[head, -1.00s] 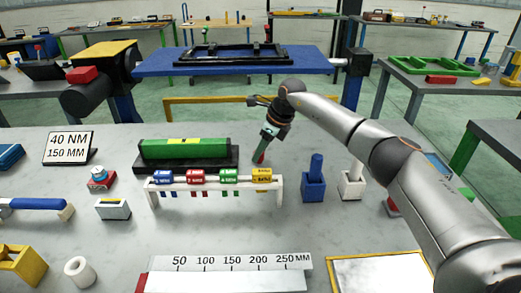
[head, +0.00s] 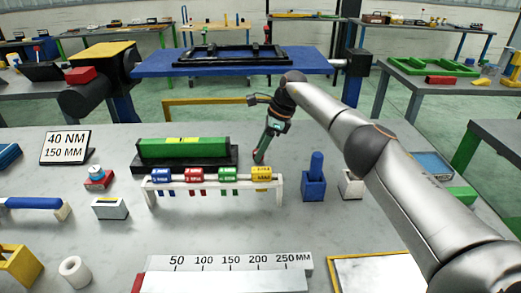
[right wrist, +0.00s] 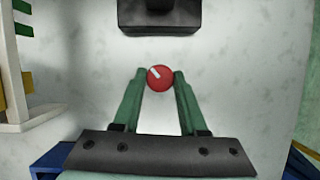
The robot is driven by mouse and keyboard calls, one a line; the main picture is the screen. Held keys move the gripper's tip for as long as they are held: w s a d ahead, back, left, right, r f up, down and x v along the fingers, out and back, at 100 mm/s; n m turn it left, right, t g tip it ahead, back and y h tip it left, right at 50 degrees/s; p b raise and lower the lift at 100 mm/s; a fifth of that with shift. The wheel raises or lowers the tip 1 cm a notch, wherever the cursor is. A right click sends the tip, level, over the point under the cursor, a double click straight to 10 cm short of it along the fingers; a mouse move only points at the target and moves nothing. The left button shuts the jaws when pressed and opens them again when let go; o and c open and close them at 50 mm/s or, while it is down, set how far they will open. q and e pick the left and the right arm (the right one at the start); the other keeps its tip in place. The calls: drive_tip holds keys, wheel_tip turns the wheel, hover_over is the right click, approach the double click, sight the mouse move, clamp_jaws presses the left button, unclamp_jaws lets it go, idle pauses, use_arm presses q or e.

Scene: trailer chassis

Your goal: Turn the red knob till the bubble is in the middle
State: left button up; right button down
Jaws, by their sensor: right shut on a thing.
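The red knob (right wrist: 160,78) shows in the right wrist view as a red disc with a white mark pointing to the upper left. It sits between the green fingertips of my right gripper (right wrist: 159,77), which is shut on it. In the head view my right gripper (head: 260,157) reaches down at the right end of the level, and the knob is largely hidden by the fingers. The green level (head: 160,152) lies on a black base (head: 222,165). Its yellow vial (head: 182,141) is on top; the bubble is too small to place. My left gripper is not in view.
A white rack (head: 277,190) with several coloured tags stands just in front of the level. A blue holder (head: 313,187) and a white holder (head: 351,187) stand to the right. A white ruler (head: 230,263) lies in front.

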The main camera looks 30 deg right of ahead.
drive_tip(key=shift+c, duration=2.2)
unclamp_jaws()
drive_tip(key=shift+r, duration=0.15)
drive_tip(key=p+v, duration=0.1)
drive_tip(key=v, duration=1.1)
drive_tip(key=shift+r, duration=0.2)
